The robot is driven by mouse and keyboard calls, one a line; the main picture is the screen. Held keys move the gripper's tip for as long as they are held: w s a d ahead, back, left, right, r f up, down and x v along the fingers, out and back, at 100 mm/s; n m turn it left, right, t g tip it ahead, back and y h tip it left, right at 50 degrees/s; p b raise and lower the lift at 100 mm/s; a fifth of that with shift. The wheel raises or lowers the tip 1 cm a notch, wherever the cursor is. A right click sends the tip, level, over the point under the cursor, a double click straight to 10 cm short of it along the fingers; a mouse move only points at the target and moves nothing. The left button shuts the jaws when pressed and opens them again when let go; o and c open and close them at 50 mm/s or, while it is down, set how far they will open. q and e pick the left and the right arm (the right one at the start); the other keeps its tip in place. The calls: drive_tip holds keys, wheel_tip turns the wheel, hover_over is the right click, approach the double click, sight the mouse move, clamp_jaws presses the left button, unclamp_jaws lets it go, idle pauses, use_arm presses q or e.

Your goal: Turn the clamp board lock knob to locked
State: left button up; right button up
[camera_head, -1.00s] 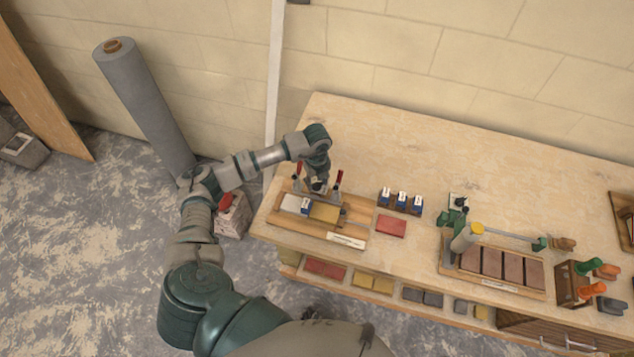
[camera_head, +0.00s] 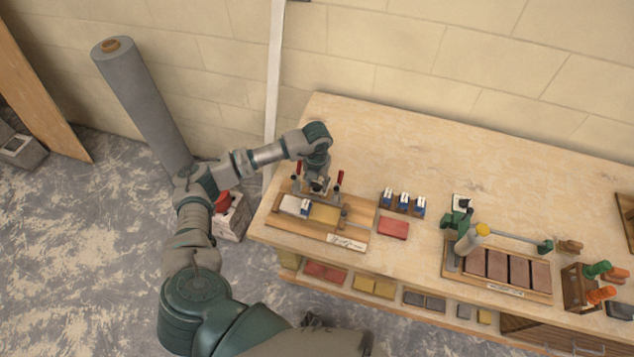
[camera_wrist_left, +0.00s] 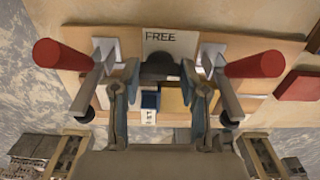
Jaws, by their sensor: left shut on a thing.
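The clamp board (camera_head: 357,241) is a wooden board at the left end of the bench, with a grey block and a yellow block on it. Two red-handled clamps, left (camera_wrist_left: 62,54) and right (camera_wrist_left: 254,66), flank my left gripper (camera_wrist_left: 160,74) in the wrist view. That gripper also shows over the board's back in the head view (camera_head: 317,188). It is shut on the dark lock knob (camera_wrist_left: 160,66), with a finger on each side. A white plate reading FREE (camera_wrist_left: 160,38) shows just beyond the knob. The knob's pointer cannot be made out. My right gripper is out of view.
Several blue-and-white pieces in a wooden rack (camera_head: 402,203) and a red block (camera_head: 393,228) sit right of the board. A tray of brown blocks (camera_head: 497,287) and a tool holder (camera_head: 577,291) stand farther right. The bench's back middle is clear.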

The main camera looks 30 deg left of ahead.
use_arm(q)
drive_tip(key=shift+w+r, duration=0.15)
idle(0.3)
drive_tip(key=o, duration=1.1)
drive_tip(key=shift+o, duration=0.2)
wheel_tip(320, 180, up, 12)
drive_tip(key=shift+a+f, duration=0.15)
drive_tip(key=shift+f, duration=0.05)
